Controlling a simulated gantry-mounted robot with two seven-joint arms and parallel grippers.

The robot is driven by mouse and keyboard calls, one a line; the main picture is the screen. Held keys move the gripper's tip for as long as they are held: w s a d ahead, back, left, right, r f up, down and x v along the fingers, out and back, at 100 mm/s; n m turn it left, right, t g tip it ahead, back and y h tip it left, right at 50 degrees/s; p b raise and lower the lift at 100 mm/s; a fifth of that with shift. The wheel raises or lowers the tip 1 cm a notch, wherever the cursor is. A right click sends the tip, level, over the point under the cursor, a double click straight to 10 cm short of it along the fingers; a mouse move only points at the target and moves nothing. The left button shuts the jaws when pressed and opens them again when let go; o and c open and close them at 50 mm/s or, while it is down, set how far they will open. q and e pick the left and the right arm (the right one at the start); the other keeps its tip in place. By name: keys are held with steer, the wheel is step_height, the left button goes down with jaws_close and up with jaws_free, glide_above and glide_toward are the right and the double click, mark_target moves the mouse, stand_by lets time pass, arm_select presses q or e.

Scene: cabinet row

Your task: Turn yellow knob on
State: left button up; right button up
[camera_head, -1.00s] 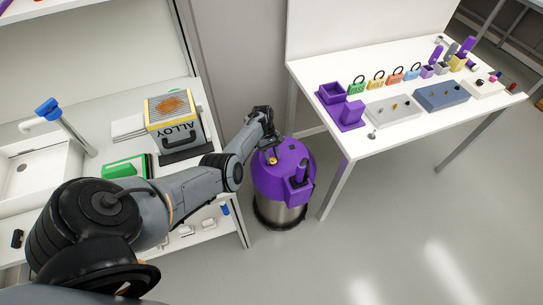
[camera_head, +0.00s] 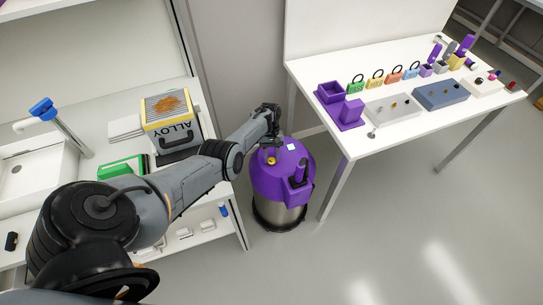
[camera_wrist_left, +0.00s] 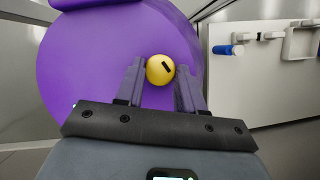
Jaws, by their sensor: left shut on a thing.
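A purple-topped canister (camera_head: 268,180) with a metal lower body stands on the floor between the counter and the table. The yellow knob (camera_head: 271,161) is on its purple top. In the left wrist view the knob (camera_wrist_left: 160,70) is round, with a dark slanted mark on its face. My left gripper (camera_head: 270,139) is at the canister top. In the left wrist view its two fingers (camera_wrist_left: 160,78) stand on either side of the knob, shut on it. A small pale square (camera_head: 291,147) shows on the canister top. My right gripper is not in view.
A white table (camera_head: 366,143) with purple holders, boxes and small padlock-like pieces stands to the right. The counter at left holds the ALLOY box (camera_head: 174,122), a green item (camera_head: 122,167) and a sink with a blue-handled tap (camera_head: 43,108). The floor at right is clear.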

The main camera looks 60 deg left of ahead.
arm_select(q)
steer(key=o, duration=1)
steer(key=shift+o, duration=0.2)
steer(key=p+v, duration=0.2)
steer(key=v, duration=0.8)
steer(key=shift+a+r+p, duration=0.2)
steer(key=shift+r+p, duration=0.2)
